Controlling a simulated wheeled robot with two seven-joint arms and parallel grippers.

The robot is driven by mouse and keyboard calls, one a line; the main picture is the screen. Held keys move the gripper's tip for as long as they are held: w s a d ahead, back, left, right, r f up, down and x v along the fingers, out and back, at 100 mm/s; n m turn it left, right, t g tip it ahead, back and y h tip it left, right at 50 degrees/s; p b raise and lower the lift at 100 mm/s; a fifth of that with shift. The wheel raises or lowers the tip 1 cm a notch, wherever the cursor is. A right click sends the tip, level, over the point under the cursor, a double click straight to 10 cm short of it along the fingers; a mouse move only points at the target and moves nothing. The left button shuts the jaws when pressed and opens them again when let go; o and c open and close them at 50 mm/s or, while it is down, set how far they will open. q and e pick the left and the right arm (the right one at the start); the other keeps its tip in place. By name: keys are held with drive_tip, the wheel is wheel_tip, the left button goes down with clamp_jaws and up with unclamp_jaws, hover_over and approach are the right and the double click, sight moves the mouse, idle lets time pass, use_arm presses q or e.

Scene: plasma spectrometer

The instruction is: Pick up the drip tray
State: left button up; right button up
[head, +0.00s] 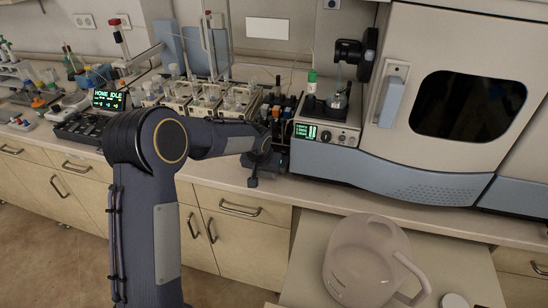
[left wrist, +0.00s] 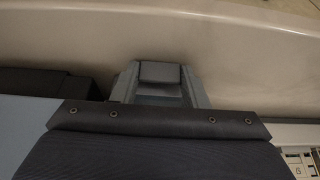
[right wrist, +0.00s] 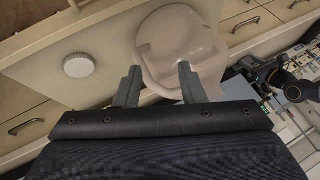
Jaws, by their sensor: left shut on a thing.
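My left gripper (head: 263,165) is low at the counter's front edge, left of the small instrument with the green display. In the left wrist view its fingers (left wrist: 160,88) are closed on a small dark grey piece (left wrist: 160,73), which I take to be the drip tray. Most of that piece is hidden by the fingers and wrist. My right gripper (right wrist: 158,86) is open and empty, with its fingers apart in front of the beige jug. It does not show in the head view.
The instrument with the green display (head: 325,132) stands beside the large spectrometer (head: 445,100). Racks of bottles (head: 215,100) fill the counter behind my left arm. The beige jug (head: 365,262) stands on a lower table (head: 310,240) in front, near a white round lid (right wrist: 79,64).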

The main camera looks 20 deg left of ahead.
use_arm(q)
drive_tip(key=shift+c, duration=1)
drive_tip(key=shift+r, duration=0.25)
use_arm(e)
drive_tip(key=shift+r, duration=0.15)
